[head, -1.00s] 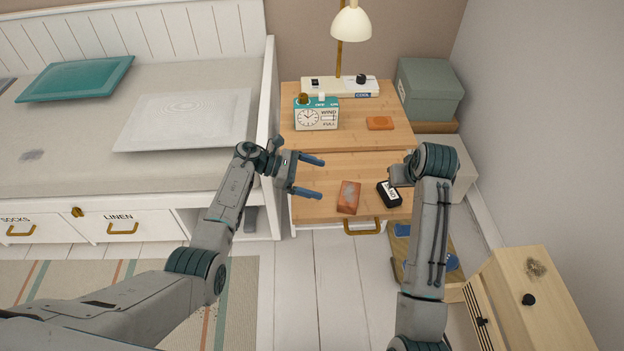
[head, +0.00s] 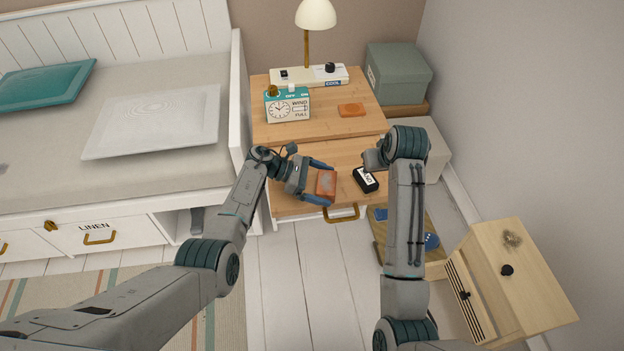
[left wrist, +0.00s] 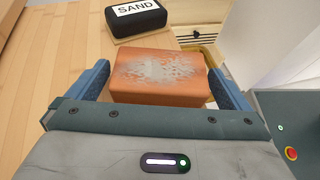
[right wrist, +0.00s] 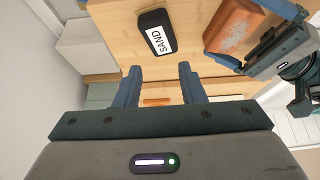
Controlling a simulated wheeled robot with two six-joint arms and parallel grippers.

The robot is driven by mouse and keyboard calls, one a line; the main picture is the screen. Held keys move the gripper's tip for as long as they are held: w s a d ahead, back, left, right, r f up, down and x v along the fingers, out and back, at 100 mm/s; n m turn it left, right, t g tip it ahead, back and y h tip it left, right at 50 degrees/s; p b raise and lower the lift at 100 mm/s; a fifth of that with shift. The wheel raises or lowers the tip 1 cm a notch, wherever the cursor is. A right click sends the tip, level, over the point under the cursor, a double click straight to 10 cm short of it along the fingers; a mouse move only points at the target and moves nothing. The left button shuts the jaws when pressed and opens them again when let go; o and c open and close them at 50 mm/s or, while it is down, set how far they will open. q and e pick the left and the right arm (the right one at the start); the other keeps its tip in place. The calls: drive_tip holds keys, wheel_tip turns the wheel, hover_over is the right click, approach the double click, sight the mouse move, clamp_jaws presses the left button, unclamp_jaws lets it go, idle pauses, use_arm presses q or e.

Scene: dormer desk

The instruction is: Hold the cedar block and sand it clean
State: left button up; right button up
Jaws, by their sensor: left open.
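The cedar block (head: 326,184) is reddish brown with a pale grey patch on its top. It lies on the lower wooden surface near the front edge. My left gripper (left wrist: 158,75) is open, with one blue finger on each side of the block; I cannot tell if they touch it. The block and its grey patch also show large in the left wrist view (left wrist: 155,72). The black sanding block (head: 366,179), labelled SAND, lies just right of it. My right gripper (right wrist: 158,70) is open and empty near the sanding block; the arm partly hides it in the head view.
A clock box (head: 288,106), an orange piece (head: 351,110) and a lamp (head: 316,14) on a white base stand on the upper surface behind. A bed (head: 60,150) is at left. A pale wooden cabinet (head: 530,285) and a green box (head: 398,72) are at right.

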use_arm(q)
drive_tip(key=shift+d, duration=0.15)
drive_tip(key=shift+c, duration=0.4)
drive_tip(key=c, duration=0.8)
drive_tip(key=shift+c, duration=0.2)
use_arm(e)
drive_tip(key=o, duration=0.6)
drive_tip(key=shift+w, duration=0.2)
drive_tip(key=shift+o, duration=0.6)
drive_tip(key=w+g, duration=0.1)
drive_tip(key=w+n+g, duration=0.1)
drive_tip(key=w, duration=0.1)
drive_tip(key=w+n+g, duration=0.1)
drive_tip(key=w+g, duration=0.1)
drive_tip(key=shift+a+h, duration=0.4)
drive_tip(key=g, duration=0.2)
hover_over(366, 176)
drive_tip(key=shift+n, duration=0.4)
drive_tip(key=f, duration=0.5)
drive_tip(key=shift+w+d+f, duration=0.3)
drive_tip(key=shift+w, duration=0.05)
drive_tip(key=shift+s+a+f, duration=0.15)
drive_tip(key=shift+f, duration=1.2)
drive_tip(key=shift+s+a+f, duration=0.1)
drive_tip(key=shift+s+f, duration=0.05)
drive_tip(key=shift+f, duration=1.2)
